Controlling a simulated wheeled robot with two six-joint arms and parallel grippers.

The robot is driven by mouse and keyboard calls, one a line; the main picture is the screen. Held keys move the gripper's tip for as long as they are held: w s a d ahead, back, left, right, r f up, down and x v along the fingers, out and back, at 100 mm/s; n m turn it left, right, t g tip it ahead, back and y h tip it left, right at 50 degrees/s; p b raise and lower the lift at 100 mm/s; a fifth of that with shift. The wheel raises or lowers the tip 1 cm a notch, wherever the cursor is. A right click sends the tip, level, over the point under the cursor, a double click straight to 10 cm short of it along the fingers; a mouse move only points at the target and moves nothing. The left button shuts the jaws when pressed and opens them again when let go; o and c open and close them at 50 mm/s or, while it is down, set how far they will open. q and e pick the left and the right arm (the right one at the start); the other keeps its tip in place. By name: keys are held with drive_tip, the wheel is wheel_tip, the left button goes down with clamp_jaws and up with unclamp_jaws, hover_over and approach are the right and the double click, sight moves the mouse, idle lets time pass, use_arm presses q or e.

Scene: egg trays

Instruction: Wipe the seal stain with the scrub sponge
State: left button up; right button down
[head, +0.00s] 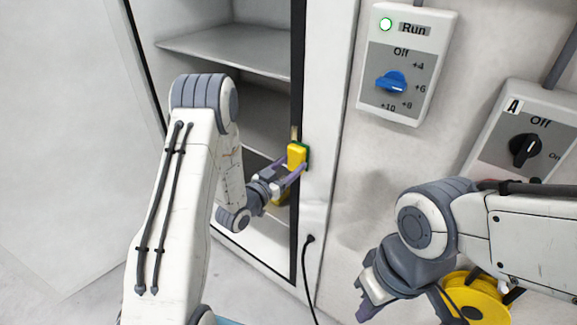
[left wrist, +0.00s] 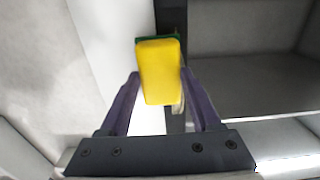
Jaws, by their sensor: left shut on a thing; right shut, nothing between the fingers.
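The scrub sponge (head: 297,153) is yellow with a green back and is held upright against the cabinet's front edge. My left gripper (head: 292,172) is shut on it; the left wrist view shows the sponge (left wrist: 158,72) between the two purple fingers. The dark seal (head: 298,62) runs down the cabinet opening beside the white frame. A small tan-brown stain (head: 294,132) shows on the seal just above the sponge. Whether the green side touches the seal or the frame is unclear. My right gripper (head: 364,306) is shut and empty, low at the right.
The open cabinet has grey shelves (head: 225,50); its white door (head: 70,130) stands open at the left. A control box with a blue knob (head: 391,82) and one with a black knob (head: 525,149) hang on the right wall. A black cable (head: 309,265) and yellow reel (head: 475,300) are lower down.

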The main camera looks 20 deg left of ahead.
use_arm(q)
drive_tip(key=shift+r, duration=0.6)
drive_tip(key=shift+w+a, duration=0.25)
drive_tip(key=shift+a, duration=0.4)
drive_tip(key=shift+w+a, duration=0.25)
drive_tip(key=shift+a, duration=0.35)
drive_tip(key=shift+w+a, duration=0.25)
drive_tip(key=shift+a, duration=0.4)
